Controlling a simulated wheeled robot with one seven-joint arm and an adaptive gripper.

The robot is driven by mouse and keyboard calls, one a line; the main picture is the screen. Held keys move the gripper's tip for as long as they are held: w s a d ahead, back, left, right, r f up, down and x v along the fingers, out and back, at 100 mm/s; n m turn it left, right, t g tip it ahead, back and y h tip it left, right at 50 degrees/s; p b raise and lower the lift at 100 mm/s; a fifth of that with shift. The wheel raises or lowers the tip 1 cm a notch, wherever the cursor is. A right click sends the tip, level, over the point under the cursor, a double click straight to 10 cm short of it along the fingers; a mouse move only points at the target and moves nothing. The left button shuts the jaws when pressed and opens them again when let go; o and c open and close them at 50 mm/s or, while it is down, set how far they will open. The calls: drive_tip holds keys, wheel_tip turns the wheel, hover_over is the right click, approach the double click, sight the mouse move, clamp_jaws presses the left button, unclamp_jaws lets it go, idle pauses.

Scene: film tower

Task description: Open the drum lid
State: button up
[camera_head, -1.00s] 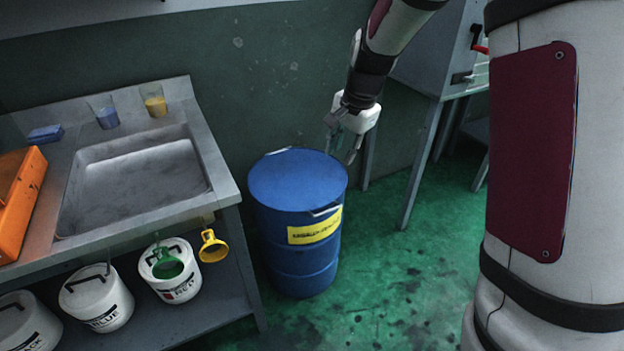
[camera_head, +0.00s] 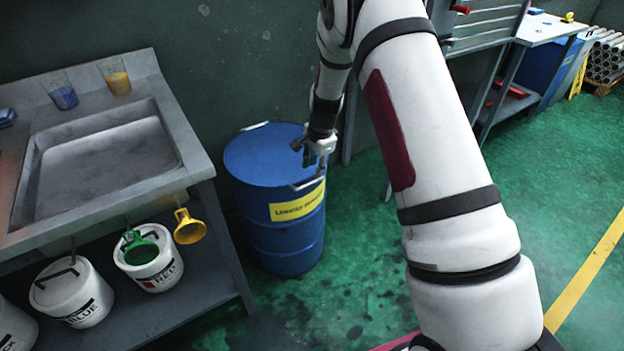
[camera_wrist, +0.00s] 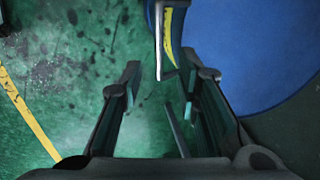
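The blue drum (camera_head: 285,238) with a yellow label stands on the floor in the head view. Its flat blue lid (camera_head: 262,157) is on top, with a pale handle (camera_head: 306,184) at the front right edge and another at the back edge. My gripper (camera_head: 309,160) is over the lid's right side, close above the front handle. In the wrist view, the lid (camera_wrist: 235,50) fills the upper right and the handle (camera_wrist: 160,40) shows ahead of my open fingers (camera_wrist: 162,90). Nothing is between the fingers except what looks like a thin grey bar, which I cannot identify.
A wall is behind the drum. The green floor to the right is open.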

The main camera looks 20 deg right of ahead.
sight(312, 182)
drive_tip(key=f, duration=0.3)
drive_tip(key=w+f, duration=0.1)
drive_tip(key=f, duration=0.2)
drive_tip(key=shift+w+a+b, duration=0.1)
drive_tip(key=shift+b, duration=0.3)
clamp_jaws()
